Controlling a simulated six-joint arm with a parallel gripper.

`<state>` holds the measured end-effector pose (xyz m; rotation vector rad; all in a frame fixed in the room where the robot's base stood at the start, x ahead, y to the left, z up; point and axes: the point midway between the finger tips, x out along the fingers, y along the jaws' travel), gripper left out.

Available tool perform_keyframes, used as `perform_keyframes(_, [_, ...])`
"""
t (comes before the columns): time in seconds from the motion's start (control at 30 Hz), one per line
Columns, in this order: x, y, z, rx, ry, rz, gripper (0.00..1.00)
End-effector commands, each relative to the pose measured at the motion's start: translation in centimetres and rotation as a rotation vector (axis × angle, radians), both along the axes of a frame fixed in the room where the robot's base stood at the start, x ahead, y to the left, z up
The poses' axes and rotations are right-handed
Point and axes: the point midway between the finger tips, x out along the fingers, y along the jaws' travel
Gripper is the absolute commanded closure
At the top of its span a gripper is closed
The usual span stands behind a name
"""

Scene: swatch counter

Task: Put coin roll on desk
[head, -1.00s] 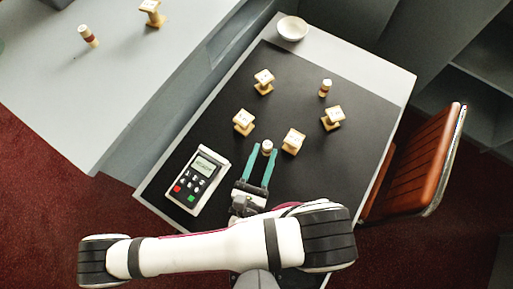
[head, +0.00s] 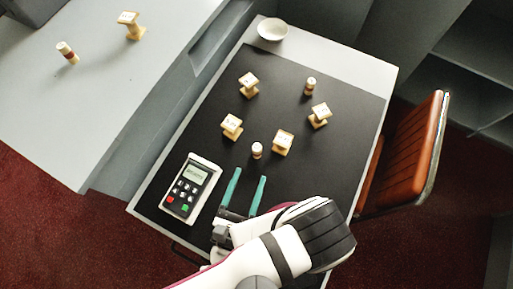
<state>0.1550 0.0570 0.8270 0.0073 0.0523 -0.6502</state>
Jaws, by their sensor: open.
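A small pale coin roll (head: 257,150) with a light band stands upright on the black mat of the desk (head: 360,65), close to a wooden stamp-like block. A second similar roll (head: 311,86) stands farther back on the mat. My gripper (head: 247,176), with two teal fingers, is open and empty. Its tips are in front of the nearest roll, apart from it.
Several wooden spool-shaped blocks (head: 283,142) stand around the mat. A card terminal (head: 190,188) lies left of my gripper. A white bowl (head: 272,29) is at the desk's far corner. A brown chair (head: 408,150) stands at the right edge.

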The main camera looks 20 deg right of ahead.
Motion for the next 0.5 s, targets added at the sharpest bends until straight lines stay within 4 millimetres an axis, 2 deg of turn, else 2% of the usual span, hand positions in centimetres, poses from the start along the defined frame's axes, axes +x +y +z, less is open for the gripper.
perform_keyframes(0.17, [0.5,1.8,2.7,0.226,0.255,-0.435,0.34])
perform_keyframes(0.3, [3.3,2.6,7.2,0.555,0.47,-0.694,0.34])
perform_keyframes(0.4, [5.8,2.1,10.8,0.789,0.542,-0.751,0.34])
perform_keyframes(0.5, [7.3,1.2,13.4,0.941,0.56,-0.747,0.34])
